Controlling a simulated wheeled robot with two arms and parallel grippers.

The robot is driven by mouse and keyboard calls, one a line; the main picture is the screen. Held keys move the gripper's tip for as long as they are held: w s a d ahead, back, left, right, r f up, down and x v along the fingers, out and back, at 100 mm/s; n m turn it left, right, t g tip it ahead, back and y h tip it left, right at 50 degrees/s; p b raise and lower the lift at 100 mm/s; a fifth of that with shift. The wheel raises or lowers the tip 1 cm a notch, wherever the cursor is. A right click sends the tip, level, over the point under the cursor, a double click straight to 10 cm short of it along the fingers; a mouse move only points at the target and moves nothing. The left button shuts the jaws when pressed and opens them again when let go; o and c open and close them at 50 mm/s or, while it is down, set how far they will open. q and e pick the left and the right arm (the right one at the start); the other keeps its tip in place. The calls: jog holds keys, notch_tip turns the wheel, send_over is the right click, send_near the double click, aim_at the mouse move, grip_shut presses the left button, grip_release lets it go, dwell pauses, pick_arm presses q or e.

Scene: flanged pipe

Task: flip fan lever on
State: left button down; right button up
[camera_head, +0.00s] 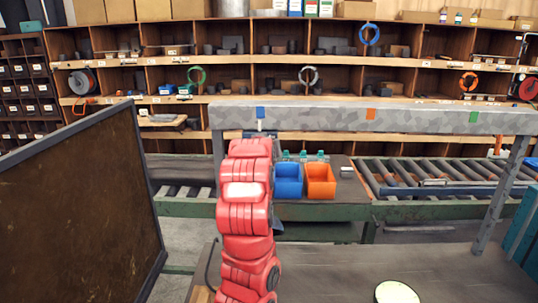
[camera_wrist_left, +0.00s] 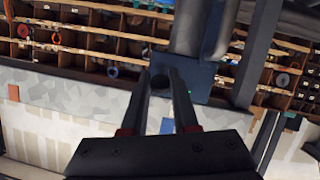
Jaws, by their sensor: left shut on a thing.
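In the left wrist view, my left gripper (camera_wrist_left: 159,76) has its two dark fingers close together around a small dark rounded piece (camera_wrist_left: 160,84), which looks like the lever. The gripper is shut on it. Just beyond the fingertips is a dark box-like plate (camera_wrist_left: 197,84), with a thick grey pipe (camera_wrist_left: 188,30) running up from it. The fingers hide part of the piece, so I cannot tell its on or off position. In the head view my red arm hides the gripper and the lever. My right gripper is not in view.
A grey speckled beam (camera_head: 330,117) with blue, orange and green labels spans the head view. A dark board (camera_head: 75,205) stands at left. Behind are a blue bin (camera_head: 288,186), an orange bin (camera_head: 320,188), a roller conveyor (camera_head: 430,176) and stocked wooden shelves (camera_head: 230,73).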

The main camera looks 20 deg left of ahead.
pick_arm(q)
jog(key=shift+w+r+g, duration=0.1)
jog(key=shift+r+g, duration=0.35)
jog(key=shift+g, duration=0.45)
jog(key=c, duration=0.7)
grip_release()
jog(key=shift+w, duration=0.1)
